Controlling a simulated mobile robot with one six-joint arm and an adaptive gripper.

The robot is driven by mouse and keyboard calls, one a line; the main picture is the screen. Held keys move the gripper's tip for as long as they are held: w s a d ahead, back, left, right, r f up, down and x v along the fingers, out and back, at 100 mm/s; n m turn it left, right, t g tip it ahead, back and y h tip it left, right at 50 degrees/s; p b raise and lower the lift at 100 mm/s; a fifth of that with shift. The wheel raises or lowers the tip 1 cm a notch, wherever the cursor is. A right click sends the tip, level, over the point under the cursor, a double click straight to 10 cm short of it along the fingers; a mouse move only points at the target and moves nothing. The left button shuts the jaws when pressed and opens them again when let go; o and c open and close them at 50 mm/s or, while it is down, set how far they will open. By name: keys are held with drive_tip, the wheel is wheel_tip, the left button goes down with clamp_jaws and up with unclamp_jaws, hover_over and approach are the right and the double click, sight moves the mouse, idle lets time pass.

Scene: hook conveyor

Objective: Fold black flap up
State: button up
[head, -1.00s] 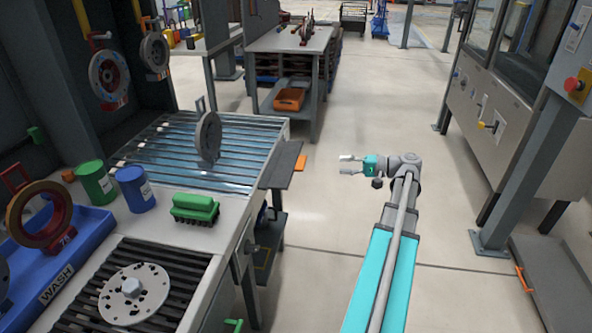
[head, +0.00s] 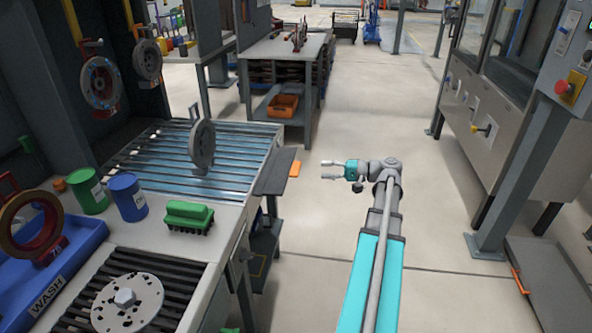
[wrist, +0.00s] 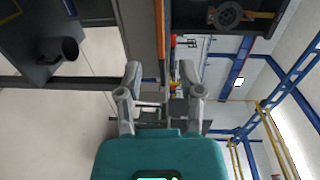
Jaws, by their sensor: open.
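The black flap (head: 274,172) is a dark flat plate at the right end of the roller table, with an orange tab (head: 295,168) at its right edge. It lies about level with the table top in the head view. My gripper (head: 322,170) is open and empty, to the right of the flap and apart from it, with its fingers pointing left. In the wrist view, my open gripper (wrist: 160,75) has clear space between its fingers, and an orange strip (wrist: 173,40) shows beyond them.
A grey disc (head: 202,144) stands upright on the rollers (head: 165,165). A green brush (head: 188,216), a blue can (head: 128,196) and a green can (head: 87,190) stand on the bench to the left. A machine with a red button (head: 567,87) stands at right. The floor between is clear.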

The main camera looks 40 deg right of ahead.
sight(296, 168)
drive_tip(key=x, duration=0.9)
drive_tip(key=shift+w+a+b, duration=0.25)
drive_tip(key=shift+w+b, duration=0.05)
drive_tip(key=shift+b, duration=0.1)
